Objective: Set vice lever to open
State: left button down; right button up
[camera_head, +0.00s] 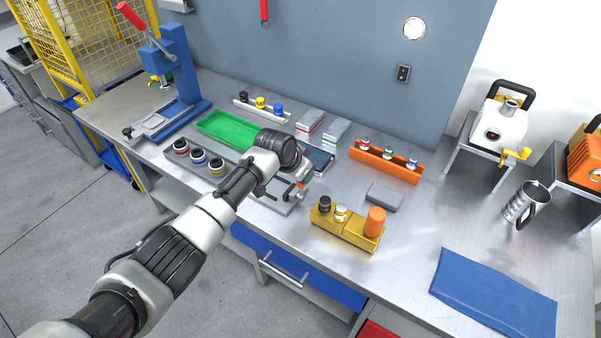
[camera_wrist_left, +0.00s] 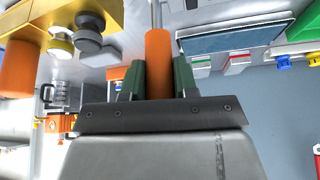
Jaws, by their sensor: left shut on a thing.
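My left arm reaches in from the lower left in the head view, and its gripper (camera_head: 304,183) is over the middle of the workbench. In the left wrist view the gripper (camera_wrist_left: 157,78) has its two green-padded fingers shut on the orange grip of the vice lever (camera_wrist_left: 158,52). A thin metal rod runs on from the grip to the top of that picture. In the head view my wrist hides much of the vice and lever. I cannot tell the lever's exact angle. My right gripper is not in view.
A yellow block (camera_head: 345,228) with knobs and an orange cylinder stands right of the gripper. An orange rack (camera_head: 385,164), a grey block (camera_head: 384,197) and a green tray (camera_head: 222,127) are nearby. A blue press (camera_head: 181,68) stands at the left. The bench near the blue mat (camera_head: 495,293) has free room.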

pick_arm(q)
jog(key=c, duration=0.9)
grip_release()
jog(key=shift+w+d+f, duration=0.1)
jog(key=shift+o, duration=0.2)
jog(key=b+v, duration=0.1)
jog(key=v, duration=1)
